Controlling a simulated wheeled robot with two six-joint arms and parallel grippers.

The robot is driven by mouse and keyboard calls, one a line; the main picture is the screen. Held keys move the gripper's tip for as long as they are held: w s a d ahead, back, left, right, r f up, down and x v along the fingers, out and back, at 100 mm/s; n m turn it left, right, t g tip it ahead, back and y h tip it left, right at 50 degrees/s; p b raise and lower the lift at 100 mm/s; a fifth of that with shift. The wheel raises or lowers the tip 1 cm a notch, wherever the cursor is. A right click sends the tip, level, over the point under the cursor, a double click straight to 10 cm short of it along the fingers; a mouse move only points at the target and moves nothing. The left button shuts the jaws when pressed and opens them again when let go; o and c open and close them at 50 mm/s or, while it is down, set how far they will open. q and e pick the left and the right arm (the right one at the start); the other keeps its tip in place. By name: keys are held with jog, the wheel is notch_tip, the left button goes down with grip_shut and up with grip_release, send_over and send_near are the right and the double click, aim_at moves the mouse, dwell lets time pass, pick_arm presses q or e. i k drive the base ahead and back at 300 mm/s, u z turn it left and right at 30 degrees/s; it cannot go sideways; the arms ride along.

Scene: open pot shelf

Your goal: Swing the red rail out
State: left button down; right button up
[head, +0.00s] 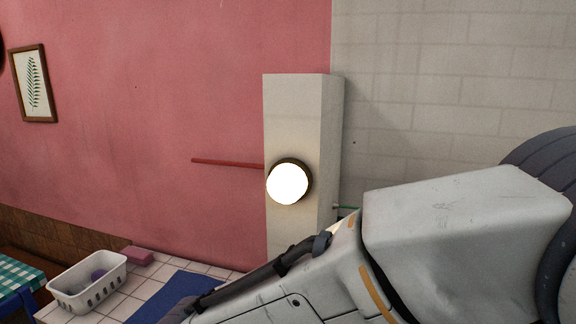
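The red rail (228,163) is a thin bar on the left side of a pale pillar (290,120). It runs left from the pillar's edge, nearly level, in front of the pink wall. Its right end meets the pillar's edge, and its mounting there cannot be made out. My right arm crosses the lower right of the head view, below and to the right of the rail and apart from it in the picture. Neither gripper can be seen.
A glowing round lamp (288,184) sits on the pillar. Below are a white tiled counter (113,302), a white basket (87,284), a pink block (137,256) and a blue mat (178,293). A checkered cloth (18,277) lies far left.

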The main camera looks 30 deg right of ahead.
aim_at(209, 161)
jog(key=z, duration=0.7)
jog(key=i, duration=0.4)
jog(key=k, duration=0.4)
jog(key=u, duration=1.8)
jog(key=i, duration=1.4)
jog(key=z, duration=1.3)
